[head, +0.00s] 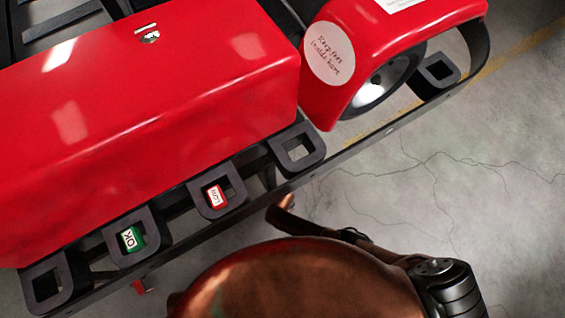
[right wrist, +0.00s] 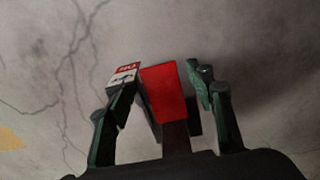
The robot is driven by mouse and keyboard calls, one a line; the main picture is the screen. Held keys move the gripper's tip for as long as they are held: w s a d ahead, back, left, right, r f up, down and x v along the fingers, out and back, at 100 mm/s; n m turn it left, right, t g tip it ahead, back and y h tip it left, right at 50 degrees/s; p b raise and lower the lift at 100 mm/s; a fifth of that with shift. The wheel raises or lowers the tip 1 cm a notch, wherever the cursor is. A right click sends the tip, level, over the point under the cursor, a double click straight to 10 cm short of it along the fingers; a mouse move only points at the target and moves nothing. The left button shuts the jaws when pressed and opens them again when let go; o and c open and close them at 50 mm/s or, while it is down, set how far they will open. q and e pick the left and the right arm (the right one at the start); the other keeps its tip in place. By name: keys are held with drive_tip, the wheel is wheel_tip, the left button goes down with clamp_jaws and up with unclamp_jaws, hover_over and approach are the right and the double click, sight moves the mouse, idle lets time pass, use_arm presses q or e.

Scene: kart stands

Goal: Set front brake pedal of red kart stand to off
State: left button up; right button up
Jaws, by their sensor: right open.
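In the right wrist view, a red pedal plate (right wrist: 164,92) on a dark stem (right wrist: 176,137) stands between the two fingers of my right gripper (right wrist: 160,80). The fingers are dark green, spread apart, with a visible gap on the right side of the pedal. A small red and white label (right wrist: 125,75) with lettering sits at the left fingertip; I cannot read it surely. The red kart stand (head: 150,95) fills the upper left of the head view. I cannot make out my right gripper in the head view. My left gripper is in neither view.
A black side rail with square loops (head: 298,148) runs along the kart's edge. A wheel (head: 385,80) sits under the red fender (head: 400,35). Cracked grey floor (head: 440,180) lies open at right.

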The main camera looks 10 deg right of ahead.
wheel_tip(320, 180, up, 12)
idle(0.8)
drive_tip(key=shift+s, duration=0.1)
idle(0.3)
